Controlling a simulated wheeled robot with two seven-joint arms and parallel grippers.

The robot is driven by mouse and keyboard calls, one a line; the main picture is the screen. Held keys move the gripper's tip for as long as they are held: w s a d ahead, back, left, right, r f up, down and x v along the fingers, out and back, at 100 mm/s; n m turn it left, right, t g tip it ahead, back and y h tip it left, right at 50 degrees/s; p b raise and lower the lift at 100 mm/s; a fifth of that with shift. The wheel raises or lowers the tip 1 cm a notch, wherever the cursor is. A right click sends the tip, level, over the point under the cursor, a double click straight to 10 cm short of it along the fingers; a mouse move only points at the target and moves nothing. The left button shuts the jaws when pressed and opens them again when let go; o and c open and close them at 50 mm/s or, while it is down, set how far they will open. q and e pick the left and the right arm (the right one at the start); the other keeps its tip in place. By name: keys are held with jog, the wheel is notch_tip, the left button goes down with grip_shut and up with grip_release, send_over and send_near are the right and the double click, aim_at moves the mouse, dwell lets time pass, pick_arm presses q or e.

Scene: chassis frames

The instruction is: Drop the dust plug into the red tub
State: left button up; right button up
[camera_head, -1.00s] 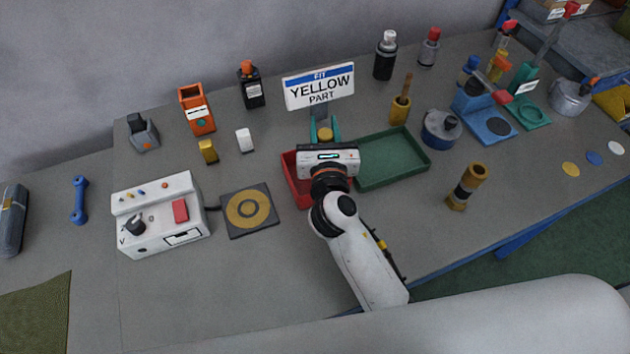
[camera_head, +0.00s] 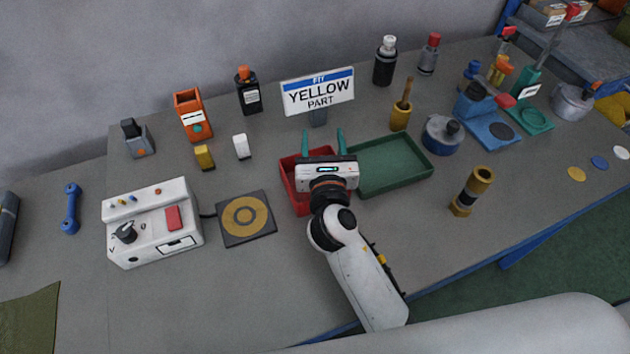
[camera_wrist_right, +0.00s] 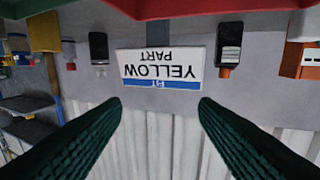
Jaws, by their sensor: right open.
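The red tub (camera_head: 292,187) stands mid-table, partly hidden behind my right gripper and wrist; its rim also shows at the top of the right wrist view (camera_wrist_right: 190,8). My right gripper (camera_head: 323,141) is over the tub, its two green fingers spread apart with nothing between them. In the right wrist view its fingers (camera_wrist_right: 160,104) are also wide apart and empty. I do not see the dust plug in either view; most of the tub's inside is hidden by my wrist. My left gripper is not in view.
A green tray (camera_head: 395,181) adjoins the red tub on the right. The "YELLOW PART" sign (camera_head: 318,92) stands behind. A white control box (camera_head: 150,243) and a dark pad with a yellow ring (camera_head: 262,229) lie left. A brass-and-black cylinder (camera_head: 462,205) stands right.

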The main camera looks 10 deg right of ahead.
jog(key=s+a+b, duration=0.1)
jog(key=s+b, duration=0.1)
jog(key=s, duration=1)
jog(key=shift+a, duration=0.25)
